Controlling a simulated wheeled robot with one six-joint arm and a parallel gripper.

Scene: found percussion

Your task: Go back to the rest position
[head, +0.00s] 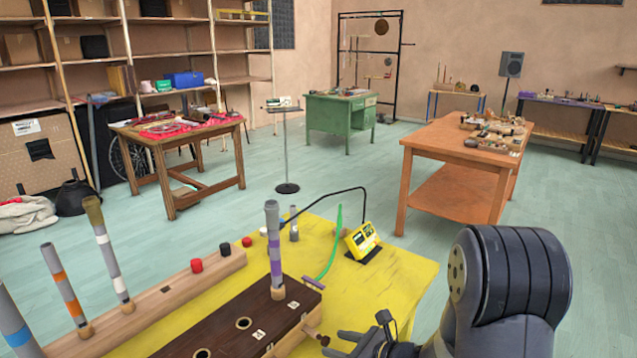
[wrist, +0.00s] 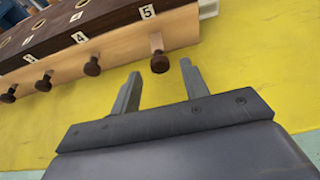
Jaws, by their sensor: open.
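My gripper (head: 347,344) is low at the bottom of the head view, beside the right end of a dark-topped wooden box (head: 226,325) on the yellow table. In the wrist view my gripper (wrist: 160,72) is open, its two fingers apart. A dark round knob (wrist: 159,62) on the box's side, below the label 5, appears between the fingertips; I cannot tell whether they touch it. More knobs run left along that side. A grey tube with a purple band (head: 273,245) stands upright at the box's far right end.
The yellow tabletop (head: 400,275) is bare right of the box. A yellow device (head: 362,240) and a green strip (head: 334,246) lie behind. A long wooden block (head: 165,300) with banded tubes is left. An orange-brown table (head: 455,160) stands behind right; open floor lies between the tables.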

